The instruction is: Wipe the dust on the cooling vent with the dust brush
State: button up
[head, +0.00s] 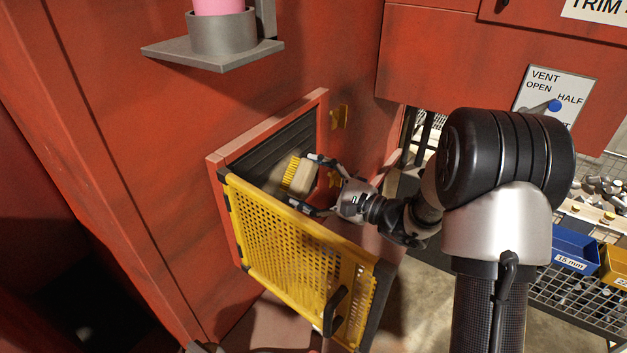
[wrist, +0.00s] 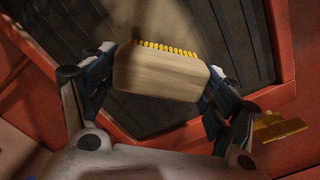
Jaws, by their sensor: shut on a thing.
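The dust brush (head: 303,178) has a pale wooden block and yellow bristles. My gripper (head: 318,184) is shut on the block, with one finger at each end, as the wrist view (wrist: 160,75) also shows. The bristles face the dark slatted cooling vent (head: 273,150), which is set in a red frame. In the wrist view, the vent (wrist: 185,25) lies behind the brush, with a hazy paler patch on its slats above the bristles. I cannot tell whether the bristles touch the slats. The brush and door hide part of the vent.
A yellow perforated door (head: 290,250) with a black handle hangs open below the vent, close under my gripper. A grey bracket holding a pink object (head: 222,30) juts out above. A yellow latch (head: 340,117) is on the right.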

jog(key=shift+s+a+r+b, duration=0.9)
jog(key=shift+s+a+b, duration=0.3)
jog(key=shift+s+a, duration=2.6)
jog(key=shift+w+d+f+b, duration=0.1)
jog(key=shift+w+d+b, duration=0.3)
jog(key=shift+w+d, duration=2.2)
jog(key=shift+w+d+b, duration=0.4)
jog(key=shift+w+d, duration=1.95)
jog(key=shift+w, duration=0.4)
jog(key=shift+w+d+r+p, duration=0.15)
jog(key=shift+r+p, duration=0.05)
jog(key=shift+r, duration=0.25)
jog(key=shift+w+d+r+p, duration=0.1)
jog(key=shift+r+p, duration=0.1)
jog(key=shift+r, duration=0.25)
jog(key=shift+s+a+f+b, duration=0.1)
jog(key=shift+s+a+b, duration=0.65)
jog(key=shift+s+a, duration=0.55)
jog(key=shift+s+a+r+b, duration=0.1)
jog(key=shift+s+a+b, duration=0.75)
jog(key=shift+s, duration=0.7)
jog(key=shift+s+a+f+b, duration=0.1)
jog(key=shift+s+a+b, duration=0.5)
jog(key=shift+s+a, duration=0.75)
jog(key=shift+s+a+b, duration=0.2)
jog(key=shift+s+a, duration=0.45)
jog(key=shift+s, duration=0.25)
jog(key=shift+s+a+b, duration=0.15)
jog(key=shift+s+a, duration=0.5)
jog(key=shift+s, duration=0.25)
